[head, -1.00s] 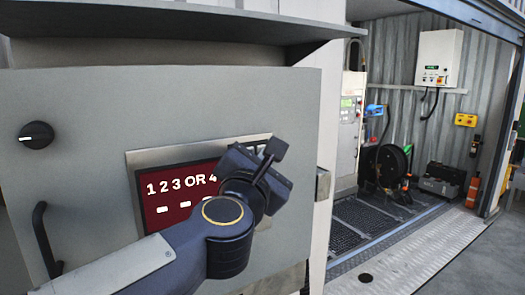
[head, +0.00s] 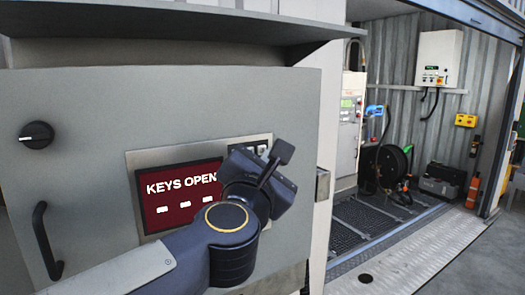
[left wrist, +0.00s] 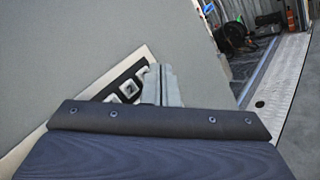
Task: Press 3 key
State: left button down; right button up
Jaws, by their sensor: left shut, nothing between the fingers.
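The keypad (head: 262,148) sits on the panel to the right of a red display (head: 163,205), which reads "KEYS OPEN" above several white marks. My left gripper (head: 268,172) is in front of the keypad and covers most of it, so I cannot pick out the 3 key in the head view. In the left wrist view my left gripper (left wrist: 164,82) is shut and empty, its fingers pointing at the panel beside a pale square key on the dark key strip (left wrist: 128,90). That key's label is unreadable. Whether the fingertips touch a key I cannot tell. My right gripper is not in view.
The grey cabinet (head: 90,110) carries a black knob (head: 36,135) and a black handle (head: 45,240) on the left. A grey hood (head: 180,22) juts out above. A pump unit (head: 350,130) and hose reel (head: 385,165) stand in the bay at right.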

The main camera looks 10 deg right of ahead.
pick_arm(q)
jog(key=shift+s+d, duration=0.3)
jog(key=shift+s, duration=0.5)
jog(key=shift+s+d, duration=0.25)
jog(key=shift+s, duration=0.5)
jog(key=shift+s+d, duration=0.3)
jog(key=shift+s, duration=0.5)
jog(key=s+d, duration=0.2)
jog(key=s, duration=0.4)
jog(key=shift+s+d, duration=0.2)
jog(key=shift+s, duration=0.05)
